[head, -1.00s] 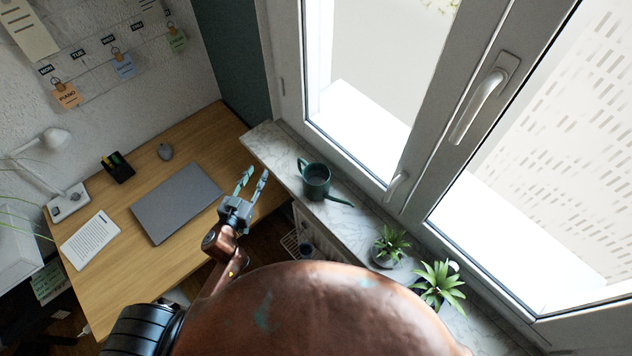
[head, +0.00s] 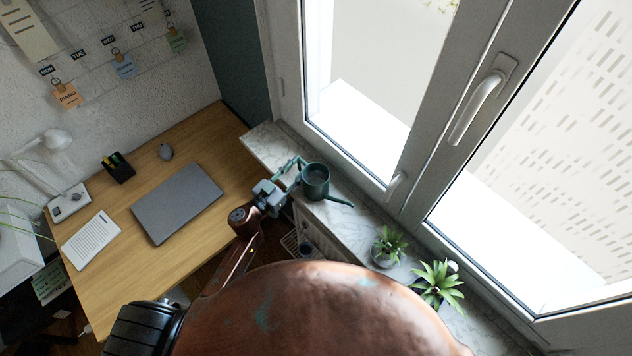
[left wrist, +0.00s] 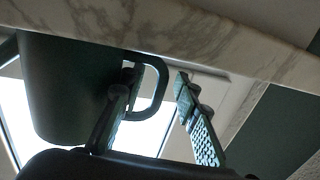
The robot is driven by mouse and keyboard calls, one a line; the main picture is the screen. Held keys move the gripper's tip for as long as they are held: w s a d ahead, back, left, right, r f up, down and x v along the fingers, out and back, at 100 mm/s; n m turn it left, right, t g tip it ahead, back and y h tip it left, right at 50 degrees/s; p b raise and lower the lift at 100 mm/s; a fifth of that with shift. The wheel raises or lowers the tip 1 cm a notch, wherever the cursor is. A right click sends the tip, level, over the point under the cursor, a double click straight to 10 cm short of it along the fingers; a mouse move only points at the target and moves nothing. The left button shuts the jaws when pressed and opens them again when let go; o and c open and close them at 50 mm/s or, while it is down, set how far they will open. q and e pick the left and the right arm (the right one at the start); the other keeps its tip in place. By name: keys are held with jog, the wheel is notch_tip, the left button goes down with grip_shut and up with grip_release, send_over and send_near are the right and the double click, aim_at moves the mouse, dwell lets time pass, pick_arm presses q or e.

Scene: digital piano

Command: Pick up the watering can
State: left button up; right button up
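The dark green watering can (head: 316,181) stands upright on the marble windowsill, its spout toward the lower right and its handle toward my left gripper (head: 289,173). My left gripper is at the handle side of the can, with its fingers apart. In the left wrist view the can (left wrist: 65,90) appears upside down at the left. The outer bar of its handle (left wrist: 162,92) lies between the two open fingers of the gripper (left wrist: 158,95); contact cannot be told. My right gripper is not in view.
The windowsill (head: 352,222) runs below the closed window and its handle (head: 478,105). Two potted plants (head: 390,244) (head: 438,282) stand farther along it. The desk (head: 120,222) at left holds a laptop (head: 177,203), a mouse (head: 165,152) and a pen holder (head: 118,167).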

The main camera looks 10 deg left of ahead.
pick_arm(q)
jog(key=shift+w, duration=0.15)
jog(key=shift+c, duration=0.7)
grip_shut()
jog(key=shift+r, duration=0.1)
